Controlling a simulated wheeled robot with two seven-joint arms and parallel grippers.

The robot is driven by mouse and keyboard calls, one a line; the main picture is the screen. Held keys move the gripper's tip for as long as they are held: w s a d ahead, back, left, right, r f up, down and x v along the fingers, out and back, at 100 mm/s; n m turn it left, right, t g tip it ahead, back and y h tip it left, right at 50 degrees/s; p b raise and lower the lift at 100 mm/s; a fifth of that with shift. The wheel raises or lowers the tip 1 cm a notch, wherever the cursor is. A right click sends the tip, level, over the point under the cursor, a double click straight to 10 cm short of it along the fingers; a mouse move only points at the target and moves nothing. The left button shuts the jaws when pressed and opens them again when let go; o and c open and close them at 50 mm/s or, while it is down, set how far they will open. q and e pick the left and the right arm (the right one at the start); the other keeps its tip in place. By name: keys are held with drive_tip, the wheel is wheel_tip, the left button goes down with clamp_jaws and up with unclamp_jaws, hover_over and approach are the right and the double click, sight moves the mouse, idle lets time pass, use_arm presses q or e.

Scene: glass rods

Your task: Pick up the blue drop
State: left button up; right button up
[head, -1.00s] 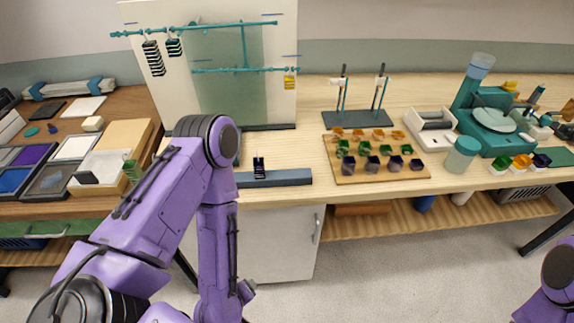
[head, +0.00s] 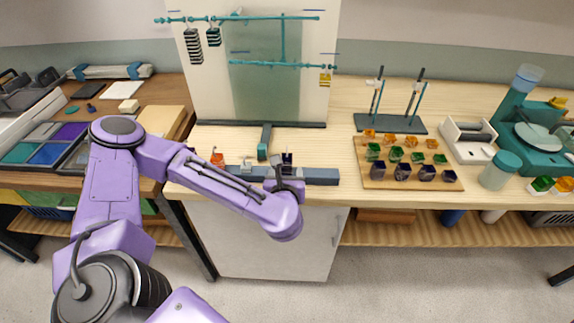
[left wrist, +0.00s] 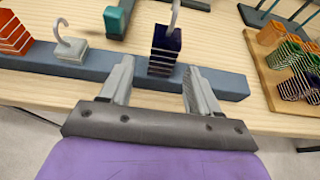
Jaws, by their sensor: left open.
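The blue drop (left wrist: 165,45), a dark blue block with pale stripes and a light hook on top, stands upright on a long grey-blue bar (left wrist: 232,84) at the table's front. It also shows in the head view (head: 287,158), partly hidden by my wrist. My left gripper (left wrist: 157,78) is open, its two fingers either side of the line to the drop, with the drop just beyond the fingertips. No contact can be made out. In the head view my left gripper (head: 285,174) is at the bar's front edge. My right gripper is not in view.
On the same bar, to the left, stand an orange striped drop (left wrist: 12,36) and a small pale hooked piece (left wrist: 72,48). A wooden board (head: 375,182) of coloured cups is to the right. A panel with hanging rods (head: 268,70) rises behind.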

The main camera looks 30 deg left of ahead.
sight(288, 160)
use_arm(q)
drive_tip(key=x, duration=0.2)
drive_tip(key=shift+w+a, duration=0.15)
drive_tip(key=shift+w, duration=0.1)
drive_tip(key=shift+w+a+f, duration=0.1)
drive_tip(key=shift+w+f, duration=0.1)
drive_tip(key=c, duration=1.1)
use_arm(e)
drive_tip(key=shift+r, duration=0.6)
use_arm(q)
drive_tip(key=shift+r, duration=0.15)
drive_tip(key=shift+r, duration=0.35)
drive_tip(key=r, duration=0.2)
drive_tip(key=shift+s+d+r, duration=0.1)
drive_tip(key=shift+d+r, duration=0.15)
drive_tip(key=shift+r, duration=0.1)
drive_tip(key=s+d+r+p, duration=0.1)
drive_tip(key=s+d+r, duration=0.1)
drive_tip(key=d+r, duration=0.1)
drive_tip(key=s+d+r+p, duration=0.2)
drive_tip(key=s+d+r, duration=0.1)
drive_tip(key=d, duration=0.1)
drive_tip(key=s+d+r+p, duration=0.2)
drive_tip(key=s+d+r, duration=0.1)
drive_tip(key=d, duration=0.1)
drive_tip(key=shift+r, duration=0.2)
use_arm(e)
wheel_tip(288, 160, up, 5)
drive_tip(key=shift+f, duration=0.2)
